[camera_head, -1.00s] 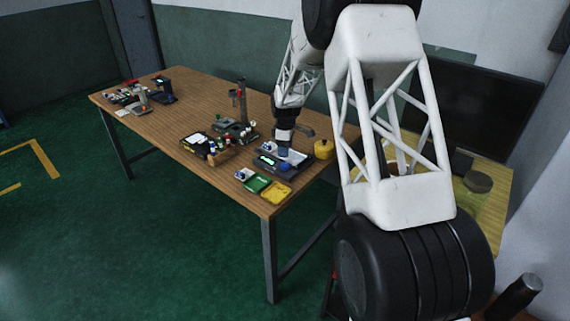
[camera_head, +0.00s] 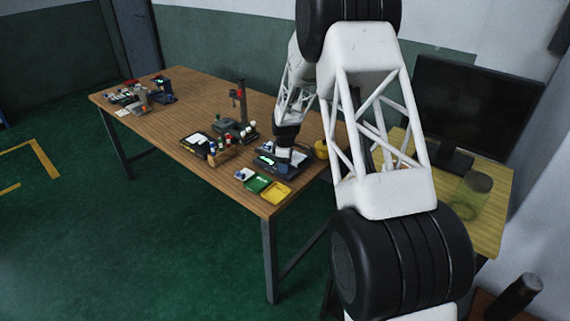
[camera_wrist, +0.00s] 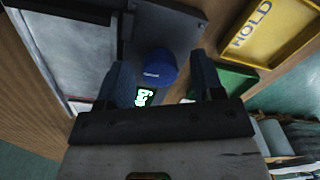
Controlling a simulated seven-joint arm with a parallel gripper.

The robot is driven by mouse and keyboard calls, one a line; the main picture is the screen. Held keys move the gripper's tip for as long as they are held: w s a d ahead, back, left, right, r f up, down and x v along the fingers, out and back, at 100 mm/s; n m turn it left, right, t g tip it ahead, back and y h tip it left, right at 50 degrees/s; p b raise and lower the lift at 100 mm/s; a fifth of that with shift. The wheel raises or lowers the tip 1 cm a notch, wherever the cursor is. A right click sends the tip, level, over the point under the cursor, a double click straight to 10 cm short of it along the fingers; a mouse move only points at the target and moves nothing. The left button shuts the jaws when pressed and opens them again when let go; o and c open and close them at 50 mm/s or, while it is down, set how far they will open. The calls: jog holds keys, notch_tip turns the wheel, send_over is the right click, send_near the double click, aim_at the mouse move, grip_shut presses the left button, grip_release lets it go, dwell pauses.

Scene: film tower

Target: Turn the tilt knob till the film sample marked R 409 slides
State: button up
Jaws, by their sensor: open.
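My gripper (camera_wrist: 163,82) is open in the wrist view, its two fingers apart. A round blue knob (camera_wrist: 155,68) with small pale lettering shows between and just beyond the fingertips. I cannot tell whether a finger touches it. The knob sits on a dark grey device, with a small lit green-white display (camera_wrist: 145,96) close by. In the head view my gripper (camera_head: 284,152) is low over this dark device (camera_head: 266,165) at the table's near right part. No film sample marked R 409 can be read in either view.
A yellow tray marked HOLD (camera_wrist: 243,52) and a green tray (camera_wrist: 237,80) lie beside the device. A pale flat panel (camera_wrist: 70,45) is at left in the wrist view.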

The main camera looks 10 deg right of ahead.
jog(key=c, duration=0.9)
jog(key=shift+m, duration=0.5)
jog(key=m, duration=1.2)
jog(key=shift+m, duration=0.3)
jog(key=m, duration=0.4)
jog(key=shift+m, duration=0.3)
